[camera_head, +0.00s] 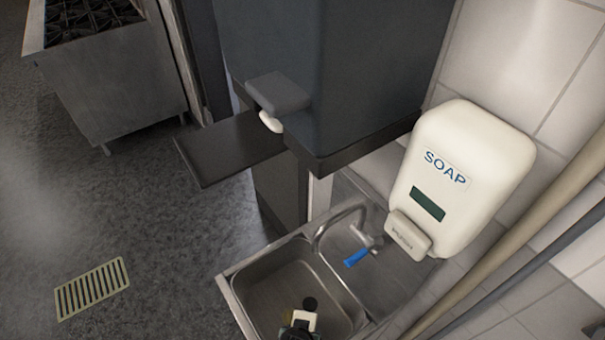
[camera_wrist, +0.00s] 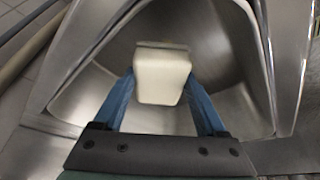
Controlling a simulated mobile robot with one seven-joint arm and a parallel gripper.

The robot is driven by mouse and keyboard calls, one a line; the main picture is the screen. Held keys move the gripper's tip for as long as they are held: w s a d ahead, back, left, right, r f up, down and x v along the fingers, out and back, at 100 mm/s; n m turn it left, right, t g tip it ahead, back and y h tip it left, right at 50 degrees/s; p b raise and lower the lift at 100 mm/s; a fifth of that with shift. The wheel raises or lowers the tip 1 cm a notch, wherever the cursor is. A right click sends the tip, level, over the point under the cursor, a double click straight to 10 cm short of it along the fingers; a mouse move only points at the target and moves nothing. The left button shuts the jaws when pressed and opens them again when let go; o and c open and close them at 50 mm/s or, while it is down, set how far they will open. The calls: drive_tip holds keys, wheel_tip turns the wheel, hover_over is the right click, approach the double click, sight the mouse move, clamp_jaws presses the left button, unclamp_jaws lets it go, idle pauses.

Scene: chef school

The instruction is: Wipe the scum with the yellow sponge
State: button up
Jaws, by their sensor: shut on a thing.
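My gripper (camera_wrist: 160,85) is shut on a pale cream block, the sponge (camera_wrist: 162,72), with one blue finger on each side of it. In the wrist view the sponge is over the inside of a metal sink basin (camera_wrist: 235,75); I cannot tell whether it touches the metal. In the head view my gripper (camera_head: 299,326) and the cream sponge (camera_head: 304,320) show at the bottom edge, within the sink basin (camera_head: 272,288). I cannot make out any scum in either view.
A curved faucet (camera_head: 320,232) and a blue-handled part (camera_head: 355,258) stand at the sink's back. A white soap dispenser (camera_head: 465,175) hangs on the tiled wall. A dark cabinet (camera_head: 330,70) stands behind the sink. The floor at left is open, with a drain grate (camera_head: 92,289).

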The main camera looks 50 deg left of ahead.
drive_tip(key=shift+r, duration=0.45)
drive_tip(key=shift+r, duration=0.1)
wheel_tip(320, 180, up, 3)
drive_tip(key=p, duration=0.3)
drive_tip(key=shift+w, duration=0.1)
idle(0.5)
